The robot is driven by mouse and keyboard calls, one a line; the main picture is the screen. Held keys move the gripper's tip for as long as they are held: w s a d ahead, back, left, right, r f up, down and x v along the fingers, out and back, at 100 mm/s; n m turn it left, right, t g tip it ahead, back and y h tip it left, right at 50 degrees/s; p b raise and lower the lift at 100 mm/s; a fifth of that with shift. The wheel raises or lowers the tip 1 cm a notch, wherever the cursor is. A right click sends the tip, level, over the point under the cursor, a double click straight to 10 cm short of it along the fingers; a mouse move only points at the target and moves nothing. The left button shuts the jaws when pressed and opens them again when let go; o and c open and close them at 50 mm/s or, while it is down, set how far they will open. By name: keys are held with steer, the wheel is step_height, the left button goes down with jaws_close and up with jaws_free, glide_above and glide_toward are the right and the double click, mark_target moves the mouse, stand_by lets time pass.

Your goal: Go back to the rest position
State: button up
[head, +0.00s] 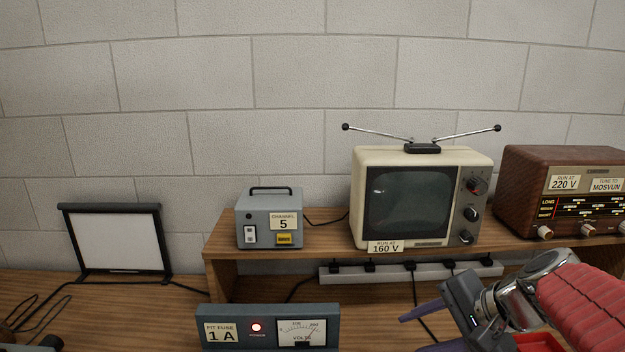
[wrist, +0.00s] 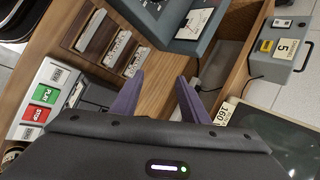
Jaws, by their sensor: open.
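My gripper (head: 424,330) shows at the lower right of the head view, in front of the wooden shelf (head: 325,238). Its purple fingers point left and stand apart, with nothing seen between them. In the wrist view my gripper (wrist: 160,85) is open over the wooden bench (wrist: 158,72). The lower part of the gripper is cut off by the head view's bottom edge.
A cream television (head: 418,200), a grey channel box (head: 268,218) and a brown radio (head: 560,190) stand on the shelf. A volts meter unit (head: 268,326) stands in front. A power strip (head: 410,270) lies under the shelf. A deck with PLAY and STOP buttons (wrist: 42,100) is at left.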

steer(key=s+a+f+n+h, duration=0.1)
steer(key=s+a+n+h, duration=0.1)
steer(key=s+n, duration=0.3)
steer(key=s+a+f+n+h, duration=0.1)
steer(key=s+n+h, duration=0.2)
steer(key=s+n, duration=0.3)
steer(key=shift+s+a+f, duration=0.25)
steer(key=shift+s+a, duration=0.1)
steer(key=shift+s, duration=0.6)
steer(key=shift+d, duration=0.1)
stand_by(0.4)
